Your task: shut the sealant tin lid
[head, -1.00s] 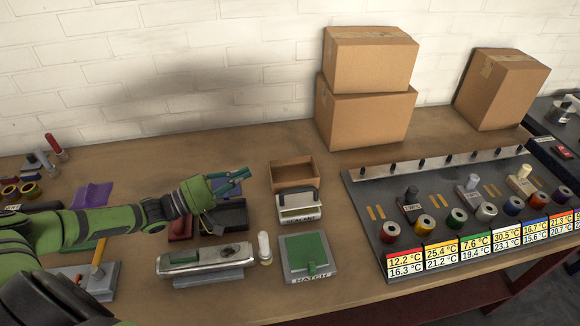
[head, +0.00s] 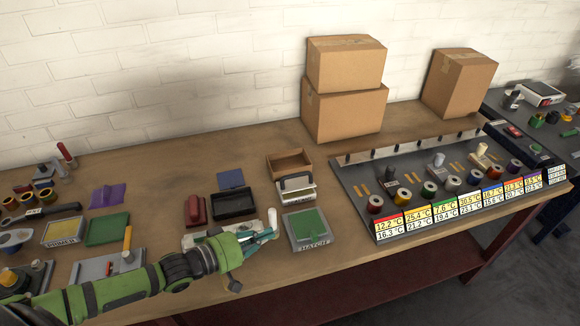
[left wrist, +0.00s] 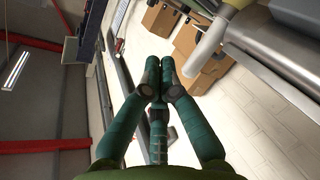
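The sealant tin (head: 299,196) is a small pale box with a dark-edged lid (head: 296,182), standing mid-bench behind the hatch. The lid looks raised above the body, but its exact angle is too small to tell. My left gripper (head: 270,235) is in front of the tin and lower left of it, left of the hatch, apart from the lid. Its teal fingers look a little apart and empty. In the left wrist view the fingers (left wrist: 159,66) point toward the wall and boxes, with nothing between them. My right gripper is out of view.
The grey hatch (head: 313,240) with a green panel lies just right of my left gripper. A white upright cylinder (head: 272,218) stands close to the fingers. An open brown box (head: 289,160) is behind the tin. The sensor panel (head: 348,189) lies to the right.

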